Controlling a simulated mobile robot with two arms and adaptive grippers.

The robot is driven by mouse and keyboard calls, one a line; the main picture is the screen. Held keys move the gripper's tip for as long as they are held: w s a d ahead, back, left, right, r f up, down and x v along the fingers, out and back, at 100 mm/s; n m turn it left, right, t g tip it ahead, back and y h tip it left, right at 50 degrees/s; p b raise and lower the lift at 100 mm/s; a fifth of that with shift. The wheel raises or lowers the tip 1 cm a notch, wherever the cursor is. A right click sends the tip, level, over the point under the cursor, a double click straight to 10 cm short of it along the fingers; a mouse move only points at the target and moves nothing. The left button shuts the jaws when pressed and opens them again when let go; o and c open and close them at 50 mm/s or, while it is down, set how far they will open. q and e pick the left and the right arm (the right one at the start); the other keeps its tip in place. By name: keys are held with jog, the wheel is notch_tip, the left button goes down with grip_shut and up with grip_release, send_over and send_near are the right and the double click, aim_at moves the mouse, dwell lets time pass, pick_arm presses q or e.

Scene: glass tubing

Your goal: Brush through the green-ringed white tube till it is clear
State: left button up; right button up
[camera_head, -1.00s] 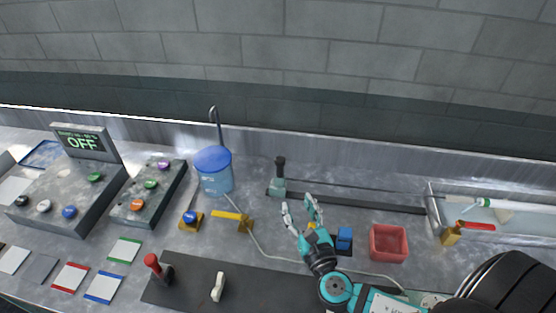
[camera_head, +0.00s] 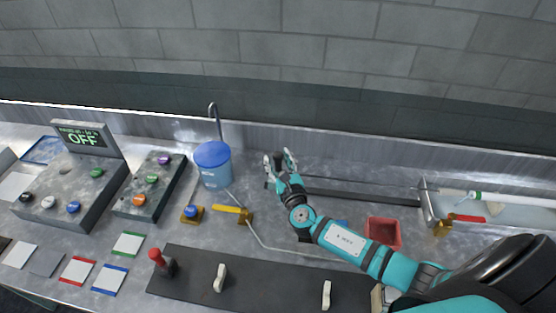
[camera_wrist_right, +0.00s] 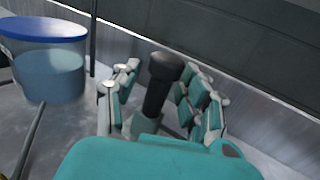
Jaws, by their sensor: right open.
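The white tube with a green ring (camera_head: 510,200) lies at the far right, over a long metal trough. A thin rod points at its left end. The inside of the tube cannot be seen. A black upright handle on a teal slider (camera_wrist_right: 161,80) stands at the left end of a dark rail. In the right wrist view it sits between the spread fingers of my right gripper (camera_wrist_right: 158,95). In the head view my right gripper (camera_head: 279,160) is open around this handle and largely covers it. My left gripper is not in view.
A blue-lidded container (camera_head: 213,165) stands left of my right gripper. The dark rail (camera_head: 360,199) runs right to the trough. A red bin (camera_head: 384,233), a yellow-handled valve (camera_head: 232,209) and a red-handled valve (camera_head: 460,219) stand nearby. Button panels (camera_head: 70,190) fill the left; the display reads OFF.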

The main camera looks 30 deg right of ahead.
grip_shut()
dwell(0.4)
